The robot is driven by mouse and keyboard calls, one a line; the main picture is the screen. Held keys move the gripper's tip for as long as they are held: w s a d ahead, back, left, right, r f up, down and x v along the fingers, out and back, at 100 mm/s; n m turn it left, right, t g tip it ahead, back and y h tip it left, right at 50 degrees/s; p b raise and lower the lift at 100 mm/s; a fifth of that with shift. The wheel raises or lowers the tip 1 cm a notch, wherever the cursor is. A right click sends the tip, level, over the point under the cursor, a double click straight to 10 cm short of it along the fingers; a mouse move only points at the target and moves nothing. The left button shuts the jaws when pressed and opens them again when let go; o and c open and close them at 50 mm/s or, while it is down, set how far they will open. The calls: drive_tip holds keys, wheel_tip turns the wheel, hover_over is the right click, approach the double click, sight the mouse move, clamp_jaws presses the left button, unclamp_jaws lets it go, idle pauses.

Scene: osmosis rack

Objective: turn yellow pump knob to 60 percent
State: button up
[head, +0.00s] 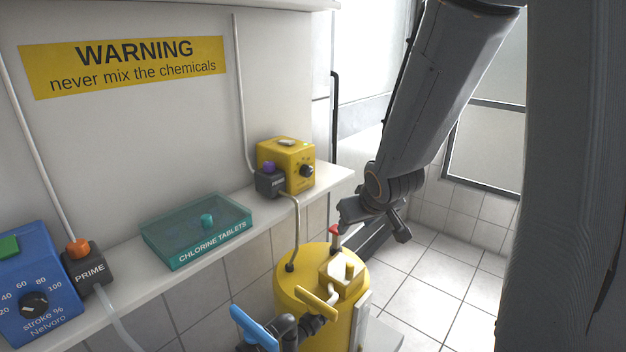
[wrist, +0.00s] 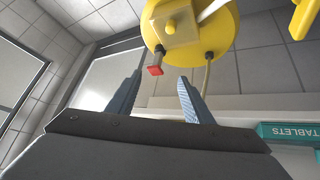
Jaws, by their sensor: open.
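The yellow pump (head: 287,165) stands at the right end of the white shelf in the head view. Its dark round knob (head: 306,170) is on the face toward the right; its setting is too small to read. My gripper (head: 368,228) is to the right of the pump and lower, off the shelf, apart from the knob. In the wrist view my gripper (wrist: 158,78) has its two blue-grey fingers spread with nothing held. The knob is not seen in the wrist view.
A yellow tank (head: 290,290) with a red-tipped fitting (head: 335,230) stands below the pump, near my gripper. A purple-topped dark block (head: 270,181) adjoins the pump. A teal chlorine tablets box (head: 198,228) and a blue pump (head: 40,275) are farther left.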

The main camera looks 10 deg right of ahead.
drive_tip(key=w+r+n+t+y+b, duration=0.25)
drive_tip(key=w+t, duration=0.25)
drive_tip(key=w, duration=0.6)
drive_tip(key=n+t+y+b, duration=0.2)
drive_tip(key=n+y+b, duration=0.15)
drive_tip(key=y, duration=0.55)
approach(310, 172)
drive_tip(key=a, duration=0.1)
drive_tip(key=shift+h, duration=0.25)
drive_tip(key=shift+p+x, duration=0.55)
drive_tip(key=shift+x, duration=3.4)
drive_tip(key=shift+w+d+r, duration=0.1)
drive_tip(key=shift+w+d, duration=0.05)
drive_tip(key=shift+d, duration=0.05)
drive_tip(key=c, duration=1.1)
drive_tip(key=shift+o, duration=0.2)
